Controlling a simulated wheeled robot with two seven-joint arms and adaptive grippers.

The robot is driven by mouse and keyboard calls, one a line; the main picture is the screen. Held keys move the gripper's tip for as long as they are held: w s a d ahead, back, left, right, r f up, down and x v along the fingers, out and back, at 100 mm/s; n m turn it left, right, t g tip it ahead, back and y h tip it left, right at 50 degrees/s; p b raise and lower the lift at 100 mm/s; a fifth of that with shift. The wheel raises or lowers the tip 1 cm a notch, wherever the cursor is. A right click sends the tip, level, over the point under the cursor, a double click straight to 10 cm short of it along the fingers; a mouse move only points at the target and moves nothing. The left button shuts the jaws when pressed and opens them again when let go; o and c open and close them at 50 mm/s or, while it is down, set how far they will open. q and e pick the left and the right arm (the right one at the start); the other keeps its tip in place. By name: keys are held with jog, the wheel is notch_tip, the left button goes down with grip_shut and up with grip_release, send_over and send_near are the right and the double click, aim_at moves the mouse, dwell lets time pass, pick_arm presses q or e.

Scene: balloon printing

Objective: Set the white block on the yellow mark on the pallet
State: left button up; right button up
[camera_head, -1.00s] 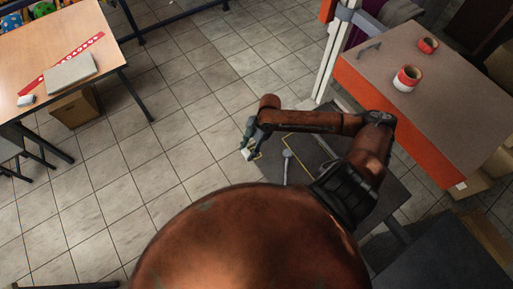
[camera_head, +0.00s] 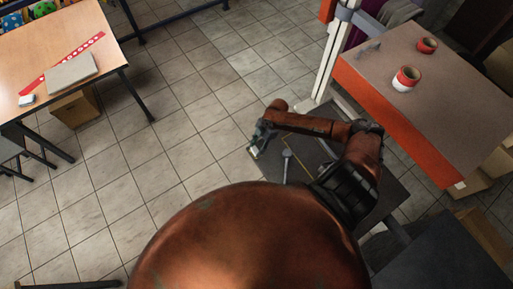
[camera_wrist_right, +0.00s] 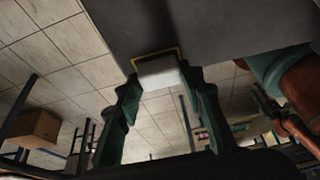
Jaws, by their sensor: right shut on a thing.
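My right gripper (camera_head: 254,145) reaches over the left edge of the dark grey pallet (camera_head: 320,180) in the head view. In the wrist view, its two green fingers (camera_wrist_right: 160,95) are shut on the white block (camera_wrist_right: 160,74), one on each side. The yellow mark (camera_wrist_right: 152,52), a thin outline, shows on the pallet surface (camera_wrist_right: 225,25) just beyond the block. The block hides part of the mark. I cannot tell whether the block touches the pallet. The white block also shows small at the gripper in the head view (camera_head: 253,151).
A silver rod-like tool (camera_head: 287,157) is at the middle of the pallet. An orange-edged table (camera_head: 450,115) with two red-and-white rolls stands at right. A wooden table (camera_head: 60,50) stands at far left. Tiled floor between is clear.

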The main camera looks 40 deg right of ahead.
aim_at(253, 151)
jog(key=o, duration=1)
jog(key=shift+f, duration=0.1)
jog(key=shift+o, duration=0.2)
jog(key=v, duration=1.2)
jog(key=shift+b, duration=0.4)
jog(key=shift+a, duration=0.1)
jog(key=x, duration=1.2)
jog(key=shift+p, duration=0.35)
notch_tip(253, 151, up, 2)
jog(key=shift+r, duration=0.7)
